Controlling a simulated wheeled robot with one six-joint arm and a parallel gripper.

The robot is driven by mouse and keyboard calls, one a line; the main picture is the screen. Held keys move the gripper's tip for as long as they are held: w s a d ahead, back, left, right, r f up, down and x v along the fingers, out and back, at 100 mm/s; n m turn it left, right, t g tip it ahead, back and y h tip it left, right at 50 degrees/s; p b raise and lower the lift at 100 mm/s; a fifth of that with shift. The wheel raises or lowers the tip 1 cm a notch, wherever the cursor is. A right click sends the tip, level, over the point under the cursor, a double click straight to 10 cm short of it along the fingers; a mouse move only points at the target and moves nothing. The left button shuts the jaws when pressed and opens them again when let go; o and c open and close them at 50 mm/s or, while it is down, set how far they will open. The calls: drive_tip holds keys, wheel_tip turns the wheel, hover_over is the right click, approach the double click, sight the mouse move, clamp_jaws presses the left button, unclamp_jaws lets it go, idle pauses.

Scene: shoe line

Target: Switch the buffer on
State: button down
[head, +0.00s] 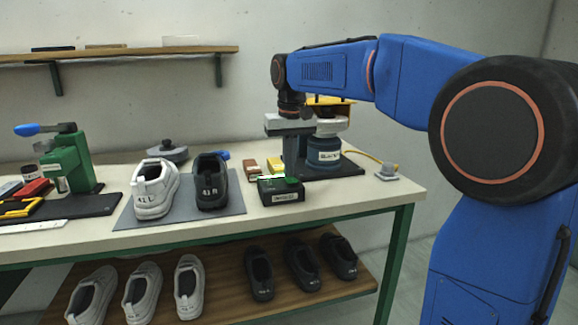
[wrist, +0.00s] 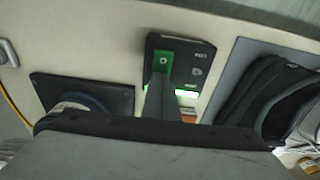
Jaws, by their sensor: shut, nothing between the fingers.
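The buffer (head: 328,146) is a blue machine with a white label and a yellow top, on a dark base plate at the table's right. A black switch box (head: 283,192) sits in front of it, also in the wrist view (wrist: 198,62). The box has a green square switch part (wrist: 164,60) with a round mark, and a bright green strip (wrist: 187,93) that looks lit. My gripper (head: 291,174) is shut and empty, pointing down over the box. In the wrist view its tip (wrist: 160,77) overlaps the green part's lower edge; I cannot tell whether it touches.
A white shoe (head: 153,190) and a black shoe (head: 210,184) stand on a grey mat left of the box. Brown and tan blocks (head: 250,170) lie just behind it. A green press (head: 68,160) stands farther left. More shoes fill the lower shelf.

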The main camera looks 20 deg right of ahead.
sight(293, 179)
drive_tip(key=shift+s+f, duration=0.1)
drive_tip(key=shift+s, duration=0.7)
drive_tip(key=shift+r, duration=0.2)
wheel_tip(293, 179, up, 14)
drive_tip(key=s, duration=0.2)
drive_tip(key=shift+f, duration=0.15)
drive_tip(key=shift+w+d+t, duration=0.15)
drive_tip(key=shift+w+t, duration=0.15)
drive_tip(key=shift+w, duration=0.25)
